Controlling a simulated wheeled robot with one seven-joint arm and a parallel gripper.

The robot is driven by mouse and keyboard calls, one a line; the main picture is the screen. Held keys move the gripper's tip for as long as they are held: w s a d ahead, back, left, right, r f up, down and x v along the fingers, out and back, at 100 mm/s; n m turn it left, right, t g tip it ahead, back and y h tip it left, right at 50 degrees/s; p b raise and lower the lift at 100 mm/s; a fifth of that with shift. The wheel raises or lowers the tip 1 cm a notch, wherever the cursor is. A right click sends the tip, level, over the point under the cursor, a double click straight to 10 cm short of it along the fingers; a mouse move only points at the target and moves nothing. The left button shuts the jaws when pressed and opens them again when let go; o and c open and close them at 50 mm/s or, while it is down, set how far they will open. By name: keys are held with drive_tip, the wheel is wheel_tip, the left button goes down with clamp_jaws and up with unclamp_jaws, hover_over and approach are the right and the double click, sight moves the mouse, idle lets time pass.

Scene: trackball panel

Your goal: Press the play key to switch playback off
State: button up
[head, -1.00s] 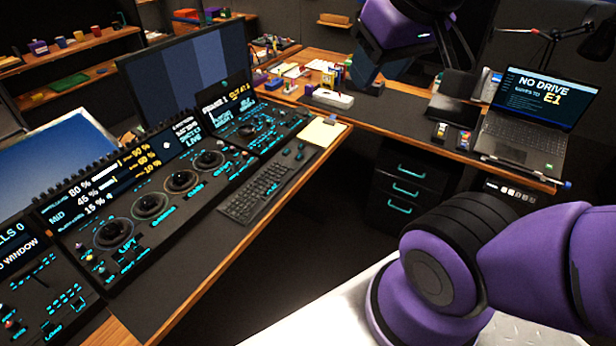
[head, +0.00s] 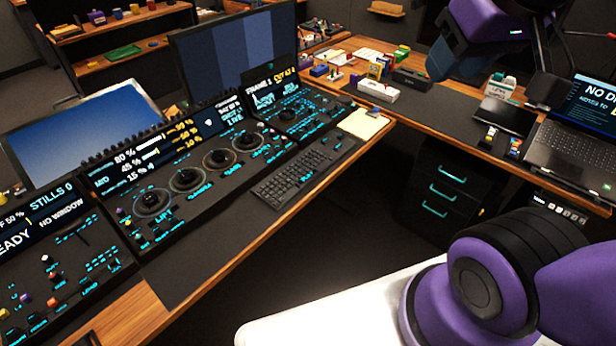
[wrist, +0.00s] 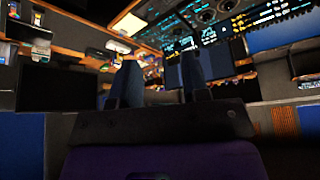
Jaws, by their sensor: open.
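The trackball control panel (head: 150,238) runs along the desk at the left and middle of the head view, with several round trackballs, cyan-lit keys and small screens. Its right section (head: 290,128) carries a screen reading FRAME 1 above small cyan-marked keys. I cannot tell from here which key is the play key. My gripper (wrist: 163,75) shows in the wrist view with two dark fingers apart and nothing between them. In the head view my purple wrist is at the top right, above the far desk and well apart from the panel.
A dark keyboard (head: 297,172) lies in front of the panel, near a notepad (head: 364,124). A large monitor (head: 235,55) stands behind. A laptop (head: 580,125) and small items sit on the right desk. A drawer unit (head: 445,190) stands below. Open floor lies before the desk.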

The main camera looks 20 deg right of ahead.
clamp_jaws()
idle(1.5)
